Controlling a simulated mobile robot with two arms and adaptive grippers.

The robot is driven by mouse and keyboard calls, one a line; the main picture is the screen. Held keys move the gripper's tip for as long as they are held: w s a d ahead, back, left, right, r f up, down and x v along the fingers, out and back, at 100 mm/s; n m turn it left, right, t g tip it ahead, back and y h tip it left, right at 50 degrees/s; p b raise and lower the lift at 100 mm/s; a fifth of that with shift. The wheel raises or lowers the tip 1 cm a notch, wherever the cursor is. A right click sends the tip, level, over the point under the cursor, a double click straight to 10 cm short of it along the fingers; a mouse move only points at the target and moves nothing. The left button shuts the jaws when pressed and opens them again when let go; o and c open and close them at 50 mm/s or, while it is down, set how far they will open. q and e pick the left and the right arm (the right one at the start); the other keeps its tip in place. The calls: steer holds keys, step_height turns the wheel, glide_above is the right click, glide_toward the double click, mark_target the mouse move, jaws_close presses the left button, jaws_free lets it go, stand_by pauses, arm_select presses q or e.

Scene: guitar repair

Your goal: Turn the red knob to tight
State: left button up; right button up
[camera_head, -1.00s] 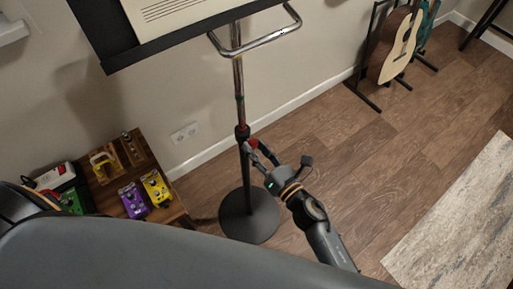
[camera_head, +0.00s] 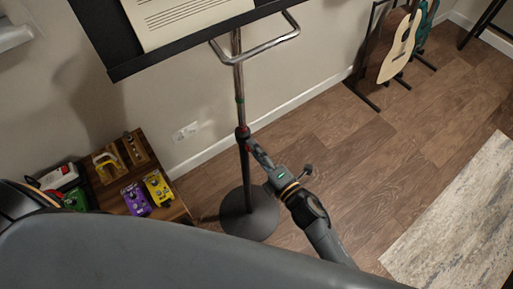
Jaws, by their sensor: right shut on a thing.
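The music stand has a chrome pole (camera_head: 239,80), a dark lower tube (camera_head: 245,172) and a round dark base (camera_head: 250,214) on the floor. The red knob (camera_head: 248,148) is at the dark collar partway up the pole; only a little red shows beside my fingers. My right gripper (camera_head: 253,148) reaches in from the lower right and is shut on the red knob, with its fingers covering most of it. How far the knob is turned cannot be seen. My left gripper is not in view.
A wooden pedal table (camera_head: 181,209) with purple (camera_head: 136,199) and yellow (camera_head: 158,187) pedals stands left of the stand. An acoustic guitar (camera_head: 400,45) is at the back right. A pale rug (camera_head: 460,225) lies at right. Floor between is clear.

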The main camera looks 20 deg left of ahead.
steer(key=shift+m+p, duration=1.05)
steer(key=shift+m, duration=3.75)
steer(key=shift+f, duration=0.1)
steer(key=o, duration=1.1)
steer(key=shift+o, duration=0.2)
steer(key=v, duration=1.2)
